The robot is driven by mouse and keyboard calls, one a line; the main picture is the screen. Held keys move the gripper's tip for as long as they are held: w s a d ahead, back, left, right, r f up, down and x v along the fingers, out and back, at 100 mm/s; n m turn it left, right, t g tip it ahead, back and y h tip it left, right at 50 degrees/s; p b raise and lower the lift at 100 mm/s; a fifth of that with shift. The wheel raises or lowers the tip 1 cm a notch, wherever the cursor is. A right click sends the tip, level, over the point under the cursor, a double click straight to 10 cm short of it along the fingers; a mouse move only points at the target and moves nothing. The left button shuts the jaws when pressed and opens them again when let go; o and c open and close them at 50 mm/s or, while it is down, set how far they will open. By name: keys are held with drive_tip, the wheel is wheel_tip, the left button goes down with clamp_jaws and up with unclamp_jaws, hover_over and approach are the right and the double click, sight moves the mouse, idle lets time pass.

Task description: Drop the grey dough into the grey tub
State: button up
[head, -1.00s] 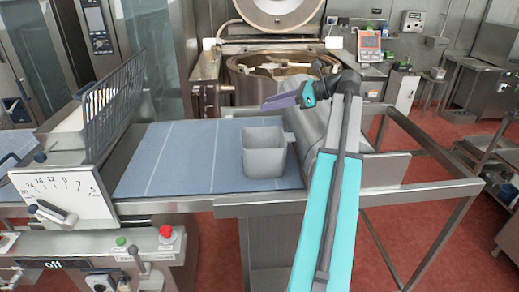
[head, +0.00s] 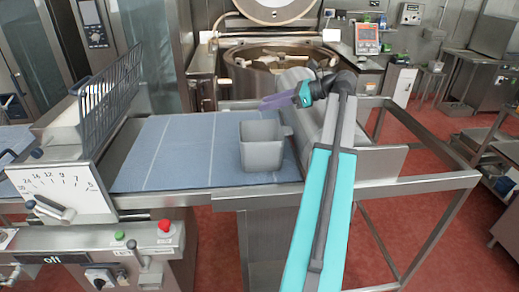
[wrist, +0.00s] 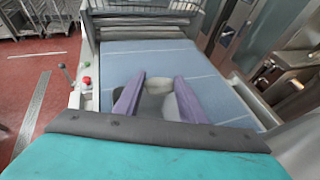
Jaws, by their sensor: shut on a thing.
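The grey tub (head: 262,150) stands upright on the blue belt, near its right end. My gripper (head: 275,101) is above the tub's rim in the head view, with its purple fingers pointing left. In the wrist view, my gripper (wrist: 158,85) has its two fingers apart, with pale grey stuff between them. I take this to be the grey dough (wrist: 157,88), held between the fingers. It is hard to separate from the tub behind and below it. No dough stands out clearly in the head view.
The blue belt (head: 180,152) is bare left of the tub. A guard grid (head: 113,98) and a dial panel (head: 58,193) stand at its left. A large mixing kettle (head: 270,60) is behind.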

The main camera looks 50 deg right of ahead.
drive_tip(key=shift+f, duration=1.55)
drive_tip(key=o, duration=1.1)
drive_tip(key=b+v, duration=0.4)
drive_tip(key=v, duration=0.8)
drive_tip(key=shift+s+d+b, duration=0.25)
drive_tip(key=shift+s+b, duration=0.1)
drive_tip(key=shift+s+d+r, duration=0.15)
drive_tip(key=shift+s+r, duration=0.1)
drive_tip(key=shift+s, duration=0.15)
